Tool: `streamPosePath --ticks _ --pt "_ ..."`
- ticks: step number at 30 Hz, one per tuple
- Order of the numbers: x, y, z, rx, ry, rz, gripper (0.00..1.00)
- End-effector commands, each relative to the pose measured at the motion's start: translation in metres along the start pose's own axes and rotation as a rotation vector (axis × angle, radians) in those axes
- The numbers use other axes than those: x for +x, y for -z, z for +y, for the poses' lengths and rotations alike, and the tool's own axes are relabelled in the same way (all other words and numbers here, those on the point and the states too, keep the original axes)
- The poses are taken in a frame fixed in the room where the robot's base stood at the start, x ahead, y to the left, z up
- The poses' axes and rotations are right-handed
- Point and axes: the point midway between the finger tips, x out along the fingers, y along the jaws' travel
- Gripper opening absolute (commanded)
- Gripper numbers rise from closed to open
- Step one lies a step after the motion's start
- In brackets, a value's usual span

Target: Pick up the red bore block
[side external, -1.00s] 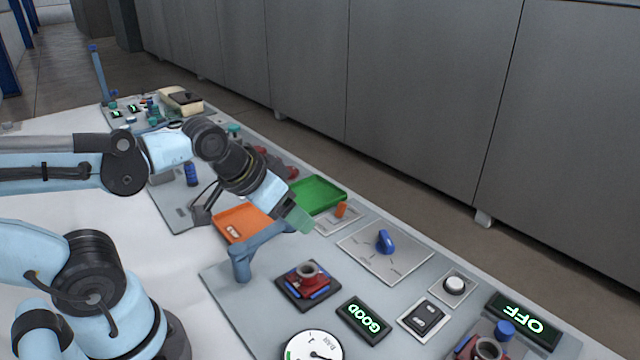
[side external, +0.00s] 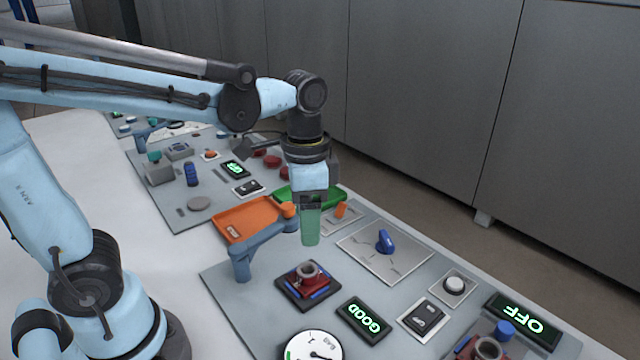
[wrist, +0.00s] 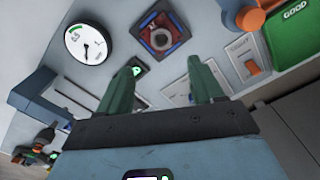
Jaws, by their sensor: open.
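The red bore block (side external: 307,274) sits on a dark square base in the side external view, with blue strips beside it and a round bore facing up. It also shows at the top middle of the wrist view (wrist: 160,38), ahead of the fingertips. My gripper (side external: 310,242) points down with green fingers, above the panel and a little behind the block, apart from it. In the wrist view the two fingers (wrist: 160,70) are spread with nothing between them.
A blue post with an arm and orange tip (side external: 265,245) stands close left of the block. The orange tray (side external: 245,218) and green tray (side external: 325,192) lie behind. A GOOD display (side external: 365,320), a dial gauge (side external: 312,346) and a blue knob (side external: 385,241) are near. Another red part (side external: 485,348) is front right.

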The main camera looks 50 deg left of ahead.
Motion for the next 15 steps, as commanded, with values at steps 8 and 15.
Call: streamPosePath --ticks 8,15 --pt "0.037 0.000 0.000 -0.002 0.001 0.002 0.67" --pt "0.058 0.000 -0.001 -0.003 0.001 0.003 0.67"
